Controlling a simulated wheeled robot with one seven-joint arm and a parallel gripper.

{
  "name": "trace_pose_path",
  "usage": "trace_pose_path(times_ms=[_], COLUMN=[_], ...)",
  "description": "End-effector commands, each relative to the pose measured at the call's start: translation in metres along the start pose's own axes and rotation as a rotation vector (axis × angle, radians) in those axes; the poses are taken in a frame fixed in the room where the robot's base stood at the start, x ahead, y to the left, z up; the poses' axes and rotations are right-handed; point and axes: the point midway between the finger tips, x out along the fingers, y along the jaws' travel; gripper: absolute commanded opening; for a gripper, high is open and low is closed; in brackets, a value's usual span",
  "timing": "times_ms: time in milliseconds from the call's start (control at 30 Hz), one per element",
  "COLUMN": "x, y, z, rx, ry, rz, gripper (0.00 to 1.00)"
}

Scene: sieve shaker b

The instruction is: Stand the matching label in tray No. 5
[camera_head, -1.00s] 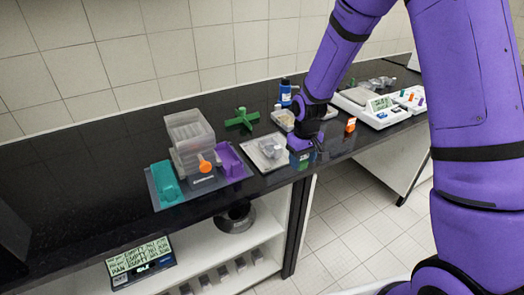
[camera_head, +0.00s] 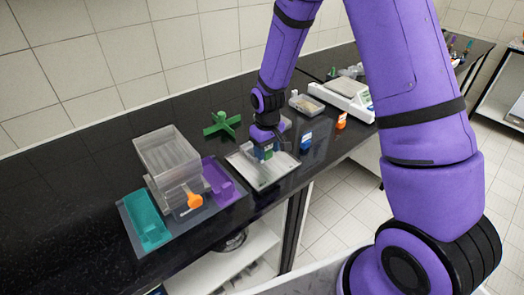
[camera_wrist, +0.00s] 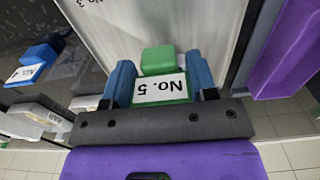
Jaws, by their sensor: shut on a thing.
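My gripper (camera_head: 265,154) is shut on a green label (camera_wrist: 160,88). In the wrist view the label has a white face reading "No. 5", upside down in the picture, between the blue fingertips. A pale flat tray (camera_head: 272,178) lies on the black bench under my gripper. I cannot tell whether the label touches the tray.
A blue label (camera_head: 306,142) reading "No. 4" in the wrist view (camera_wrist: 35,65) and an orange label (camera_head: 341,121) stand right of the tray. A green cross-shaped piece (camera_head: 222,124) is behind.

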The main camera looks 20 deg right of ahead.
Motion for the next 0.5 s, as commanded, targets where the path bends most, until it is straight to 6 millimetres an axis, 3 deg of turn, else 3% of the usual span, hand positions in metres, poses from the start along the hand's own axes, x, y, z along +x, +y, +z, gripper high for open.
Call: trace_pose_path(times_ms=[167,367,400,500], x=[0.023,0.025,0.025,0.025], y=[0.0,0.0,0.0,0.0], z=[0.007,0.006,0.006,0.006], rx=[-0.001,-0.001,-0.001,-0.001], ry=[-0.003,0.003,0.003,0.002], rz=[-0.001,0.0,0.0,0.0], gripper=[0.3,0.3,0.55,0.78])
